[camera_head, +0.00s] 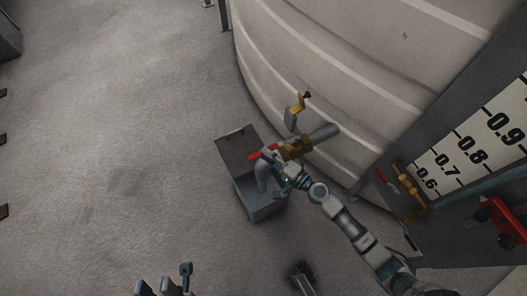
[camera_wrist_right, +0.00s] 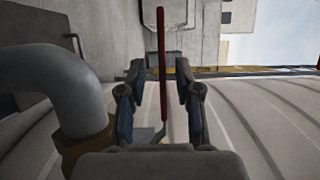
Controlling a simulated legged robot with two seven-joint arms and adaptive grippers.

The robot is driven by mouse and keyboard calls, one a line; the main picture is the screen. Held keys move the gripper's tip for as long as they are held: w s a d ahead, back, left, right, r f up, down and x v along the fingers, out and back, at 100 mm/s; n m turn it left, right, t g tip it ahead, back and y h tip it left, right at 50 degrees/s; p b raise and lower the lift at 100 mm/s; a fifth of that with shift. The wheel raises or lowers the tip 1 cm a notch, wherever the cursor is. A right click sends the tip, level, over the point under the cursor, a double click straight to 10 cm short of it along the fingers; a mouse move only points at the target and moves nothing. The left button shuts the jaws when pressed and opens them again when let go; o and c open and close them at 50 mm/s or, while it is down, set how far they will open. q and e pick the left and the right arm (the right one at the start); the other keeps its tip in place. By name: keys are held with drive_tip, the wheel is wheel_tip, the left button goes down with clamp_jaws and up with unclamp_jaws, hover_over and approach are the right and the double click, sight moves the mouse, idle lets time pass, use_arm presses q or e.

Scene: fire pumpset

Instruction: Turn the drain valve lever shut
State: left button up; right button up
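The drain valve has a red lever (camera_head: 261,154) on a brass body (camera_head: 297,147), set on a grey pipe (camera_head: 323,132) from the tank. My right gripper (camera_head: 279,168) is at the lever. In the right wrist view the red lever (camera_wrist_right: 162,55) stands between the two fingers of my right gripper (camera_wrist_right: 160,92), with a gap visible on each side. That gripper is open around the lever. The grey pipe elbow (camera_wrist_right: 62,80) is left of it. My left gripper (camera_head: 165,283) is at the bottom edge of the head view, its fingers apart, partly cut off and away from the valve.
A grey open box (camera_head: 262,211) stands below the pipe outlet. The large pale tank (camera_head: 340,60) rises behind the valve. A level scale (camera_head: 480,145), another brass valve (camera_head: 408,186) and a red part (camera_head: 505,218) are at the right. The concrete floor at left is clear.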

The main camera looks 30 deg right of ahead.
drive_tip(key=shift+w+a, duration=0.85)
drive_tip(key=shift+w, duration=0.15)
drive_tip(key=shift+d, duration=0.25)
clamp_jaws()
drive_tip(key=shift+a, duration=0.15)
